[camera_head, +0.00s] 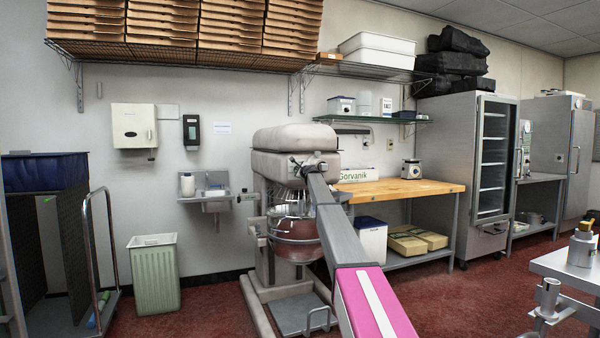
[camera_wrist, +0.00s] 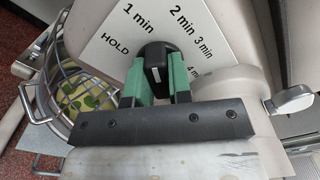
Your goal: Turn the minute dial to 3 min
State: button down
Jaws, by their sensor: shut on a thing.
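The minute dial is a black knob (camera_wrist: 154,56) with a white mark on it, in the wrist view. It sits on a white label plate (camera_wrist: 125,43) that reads HOLD, 1 min, 2 min, 3 min and a partly covered 4 min. My gripper (camera_wrist: 157,78) has its green fingers on either side of the knob, shut on it. The white mark lies on the knob's near part; I cannot tell which label it points to. In the head view the dial is hidden behind my arm, which reaches to the large beige mixer (camera_head: 290,139).
In the wrist view, a wire bowl guard (camera_wrist: 40,101) is left of the dial and a grey lever (camera_wrist: 291,99) is to its right. In the head view, a wooden-topped table (camera_head: 400,190) stands right of the mixer and a green bin (camera_head: 155,275) to its left.

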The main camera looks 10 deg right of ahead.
jog(key=shift+f+m, duration=0.1)
jog(key=shift+m, duration=1.6)
jog(key=shift+m, duration=1.7)
